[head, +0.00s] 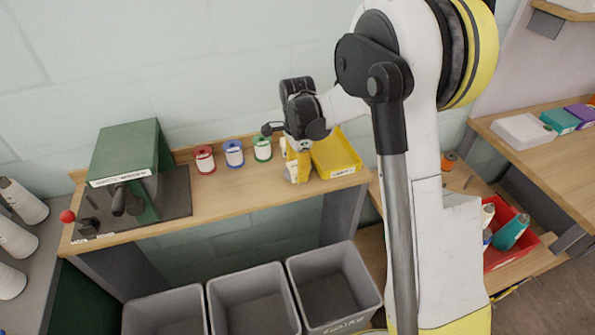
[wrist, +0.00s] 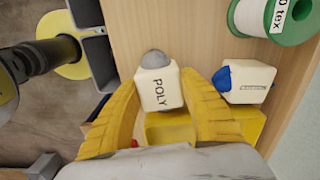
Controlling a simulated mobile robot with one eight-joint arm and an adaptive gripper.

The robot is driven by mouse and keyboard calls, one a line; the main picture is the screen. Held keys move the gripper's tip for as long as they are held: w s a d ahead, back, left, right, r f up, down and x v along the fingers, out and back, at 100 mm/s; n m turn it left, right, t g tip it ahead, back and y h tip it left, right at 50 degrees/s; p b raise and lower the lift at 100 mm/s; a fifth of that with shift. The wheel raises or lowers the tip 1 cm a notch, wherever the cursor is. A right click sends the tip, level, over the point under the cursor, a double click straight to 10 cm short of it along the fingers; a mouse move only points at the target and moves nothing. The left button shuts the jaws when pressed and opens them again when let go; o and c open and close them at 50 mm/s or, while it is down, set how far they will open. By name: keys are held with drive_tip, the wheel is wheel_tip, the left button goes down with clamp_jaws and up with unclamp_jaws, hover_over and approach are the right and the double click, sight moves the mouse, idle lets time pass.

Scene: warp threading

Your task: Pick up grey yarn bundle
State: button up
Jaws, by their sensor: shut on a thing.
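The grey yarn bundle (wrist: 155,59) shows in the wrist view as a rounded grey top on a cream block marked POLY (wrist: 158,92). My gripper (wrist: 161,88) has its yellow fingers closed on both sides of this block, with the grey top sticking out beyond the fingertips. In the head view my gripper (head: 297,160) is low over the bench, just left of the yellow bin (head: 335,171). The bundle is mostly hidden there, and I cannot tell whether it is clear of the bench.
A similar cream block with a blue top (wrist: 245,82) sits close to the right finger. Red (head: 204,159), blue (head: 234,153) and green (head: 262,149) spools line the wooden bench (head: 240,194). A green machine (head: 130,155) stands left. Grey bins (head: 254,300) stand below in front.

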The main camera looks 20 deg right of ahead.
wheel_tip(320, 180, up, 3)
drive_tip(key=shift+r+p, duration=0.15)
drive_tip(key=shift+p, duration=0.5)
drive_tip(key=s+d+r+p, duration=0.3)
drive_tip(key=d+r, duration=0.3)
drive_tip(key=d, duration=0.5)
drive_tip(key=shift+d+r, duration=0.15)
drive_tip(key=shift+r, duration=0.2)
